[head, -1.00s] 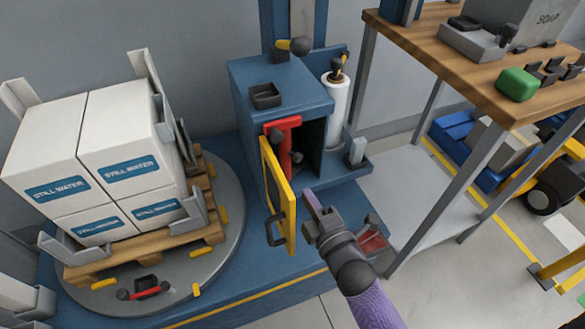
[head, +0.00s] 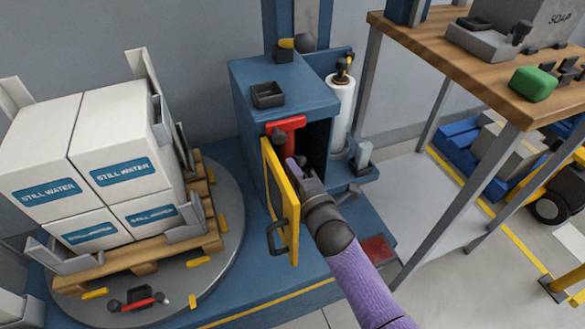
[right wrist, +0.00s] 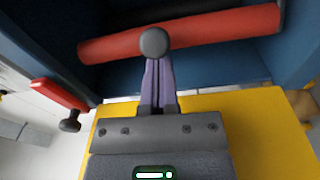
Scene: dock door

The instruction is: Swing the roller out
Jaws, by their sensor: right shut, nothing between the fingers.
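The red roller (right wrist: 215,33) lies inside the blue cabinet in the right wrist view. A dark round knob (right wrist: 154,41) shows in front of it, at the tips of my right gripper (right wrist: 157,65). I cannot tell if the fingertips touch the knob. In the head view my right gripper (head: 292,167) is at the cabinet opening, just behind the open yellow door (head: 288,215), and hides most of the roller. The gripper is shut and empty. A red lever (head: 286,123) with a dark knob sits at the top of the opening. My left gripper is out of view.
The yellow door with its dark handle (head: 272,240) stands close beside my right wrist. A white film roll (head: 340,112) stands right of the cabinet (head: 290,85). Stacked water boxes (head: 110,165) sit on a turntable (head: 228,235) at left. A wooden table (head: 440,55) stands at right.

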